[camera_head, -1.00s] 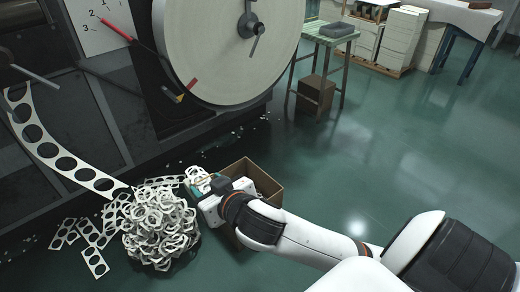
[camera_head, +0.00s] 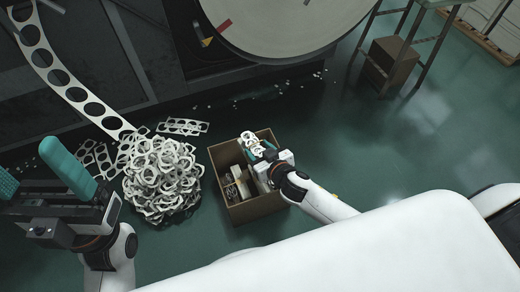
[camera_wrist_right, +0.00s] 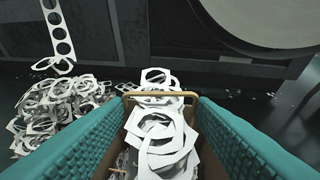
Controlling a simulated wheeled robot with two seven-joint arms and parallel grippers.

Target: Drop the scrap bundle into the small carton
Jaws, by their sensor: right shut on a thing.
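The scrap bundle (camera_head: 252,145) is a small clump of white punched paper rings. My right gripper (camera_head: 262,152) is shut on it and holds it over the small carton, near its back edge. In the right wrist view the bundle (camera_wrist_right: 160,135) sits between the teal fingers. The small carton (camera_head: 254,212) is an open brown box on the floor, with some pale scraps inside. Its rim shows behind the bundle in the right wrist view. My left gripper (camera_head: 38,170) is at the left, its teal fingers spread apart with nothing between them.
A large pile of ring scraps (camera_head: 162,180) lies left of the carton. A punched strip (camera_head: 60,75) hangs from the dark machine down to it. A brown box (camera_head: 391,62) stands under a stool at the upper right. The floor right of the carton is clear.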

